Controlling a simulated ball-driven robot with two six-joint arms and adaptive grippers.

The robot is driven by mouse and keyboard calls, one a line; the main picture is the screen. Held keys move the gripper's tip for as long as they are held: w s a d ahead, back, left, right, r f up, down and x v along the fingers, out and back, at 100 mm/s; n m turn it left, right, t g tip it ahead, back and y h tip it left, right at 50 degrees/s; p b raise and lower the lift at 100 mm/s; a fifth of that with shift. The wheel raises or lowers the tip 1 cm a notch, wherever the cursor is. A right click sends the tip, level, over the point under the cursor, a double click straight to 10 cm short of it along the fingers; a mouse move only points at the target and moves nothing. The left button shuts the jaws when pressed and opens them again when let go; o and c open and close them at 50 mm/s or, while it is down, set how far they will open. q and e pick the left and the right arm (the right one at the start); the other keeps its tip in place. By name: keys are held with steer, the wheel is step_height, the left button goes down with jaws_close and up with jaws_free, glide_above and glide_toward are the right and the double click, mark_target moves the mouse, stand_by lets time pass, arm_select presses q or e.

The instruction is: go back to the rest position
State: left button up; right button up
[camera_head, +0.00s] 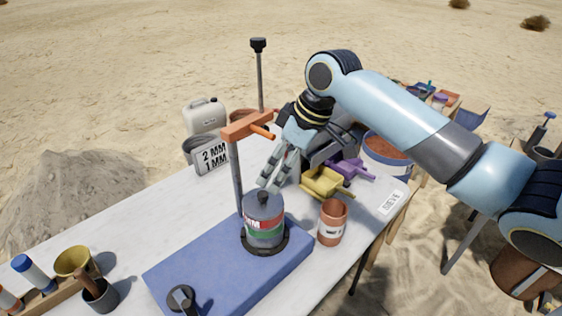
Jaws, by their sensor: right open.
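My right gripper (275,168) is open and empty. It hangs over the table, behind and slightly right of the grey lidded canister (263,222), with its fingers pointing down toward the canister's lid. It looks apart from the canister, though the exact gap is hard to tell. The canister has a red and green band and stands upright in a dark round base on the blue mat (190,262). My right arm comes in from the right side and arches over the table. My left gripper does not show.
An orange-armed stand (238,185) rises close left of the gripper. Yellow (322,182) and purple (350,169) scoop-like pieces lie right of it. A terracotta cup (332,222) stands near the table's right edge. A sign (212,157) stands behind. The white table (140,225) is clear at middle left.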

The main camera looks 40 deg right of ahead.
steer(key=s+a+r+m+h, duration=0.1)
steer(key=s+a+m+h, duration=0.15)
steer(key=s, duration=0.85)
steer(key=s+a+r+m+h, duration=0.1)
steer(key=s+a+m, duration=0.15)
steer(key=s, duration=0.85)
step_height(320, 180, down, 36)
steer(key=s+d+g+b, duration=0.1)
steer(key=d+g+b, duration=0.1)
steer(key=b, duration=0.9)
steer(key=s+f+b, duration=0.3)
steer(key=s+f, duration=0.3)
steer(key=f, duration=0.3)
steer(key=s+f+b, duration=0.4)
steer(key=s+f, duration=0.3)
steer(key=f, duration=0.3)
steer(key=s+d+f+g+b, duration=0.1)
steer(key=s+f+b, duration=0.2)
steer(key=s+f, duration=0.3)
step_height(320, 180, down, 4)
steer(key=shift+s+r+b, duration=0.15)
steer(key=shift+r+b, duration=0.05)
steer(key=shift+b, duration=0.2)
